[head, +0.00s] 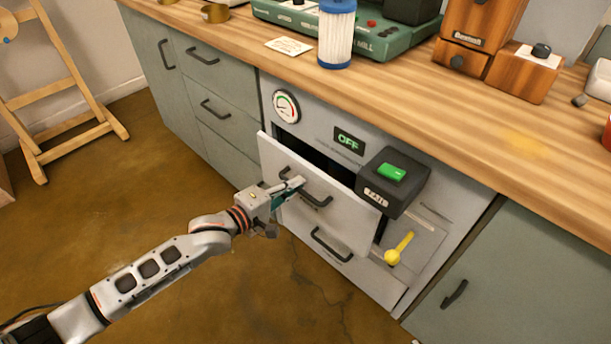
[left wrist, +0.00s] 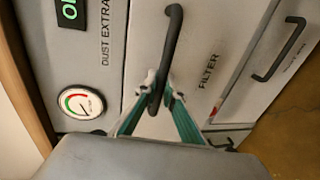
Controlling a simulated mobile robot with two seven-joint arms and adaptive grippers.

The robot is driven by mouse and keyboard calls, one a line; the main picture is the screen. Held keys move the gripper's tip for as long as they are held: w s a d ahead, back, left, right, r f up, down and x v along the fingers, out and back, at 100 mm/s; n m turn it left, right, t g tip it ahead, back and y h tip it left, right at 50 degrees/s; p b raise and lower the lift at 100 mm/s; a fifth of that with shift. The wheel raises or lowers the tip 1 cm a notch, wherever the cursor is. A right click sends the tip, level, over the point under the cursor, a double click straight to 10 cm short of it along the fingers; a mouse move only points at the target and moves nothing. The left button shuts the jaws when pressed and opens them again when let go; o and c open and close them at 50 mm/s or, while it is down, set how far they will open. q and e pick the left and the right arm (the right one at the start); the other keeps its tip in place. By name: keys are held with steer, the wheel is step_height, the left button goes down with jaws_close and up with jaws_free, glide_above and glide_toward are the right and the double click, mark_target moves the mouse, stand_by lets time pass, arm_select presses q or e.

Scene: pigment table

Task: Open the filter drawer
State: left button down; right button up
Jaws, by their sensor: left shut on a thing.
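The filter drawer (head: 340,222) is the upper drawer in the grey dust-extractor panel under the worktop. It stands partly open, its front out from the panel and a dark gap showing above it. Its dark bar handle (head: 320,200) also shows in the left wrist view (left wrist: 172,38), beside the word FILTER on the drawer front (left wrist: 205,55). My left gripper (head: 297,184) comes in from the left and is shut on this handle; its fingertips (left wrist: 160,93) sit on both sides of the bar. My right gripper is not in view.
A dark box with a green switch (head: 391,172) juts out close to the drawer's right end. A yellow lever (head: 399,249) is below it. A lower drawer handle (head: 331,245) is under the filter drawer. The floor (head: 180,200) in front is clear; a wooden easel (head: 60,95) stands far left.

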arm_select(q)
steer(key=f+p+v, duration=0.2)
steer(key=p+v, duration=0.1)
steer(key=v, duration=0.9)
steer(key=f+p+v, duration=0.3)
steer(key=p+v, duration=0.1)
steer(key=v, duration=0.8)
steer(key=shift+s+a, duration=0.5)
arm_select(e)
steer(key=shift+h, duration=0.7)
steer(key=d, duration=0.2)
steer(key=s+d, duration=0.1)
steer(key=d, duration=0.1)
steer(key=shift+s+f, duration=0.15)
arm_select(q)
steer(key=shift+r, duration=0.1)
steer(key=c, duration=2.2)
jaws_free()
steer(key=shift+o, duration=0.2)
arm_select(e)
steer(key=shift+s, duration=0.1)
arm_select(q)
steer(key=v, duration=1.2)
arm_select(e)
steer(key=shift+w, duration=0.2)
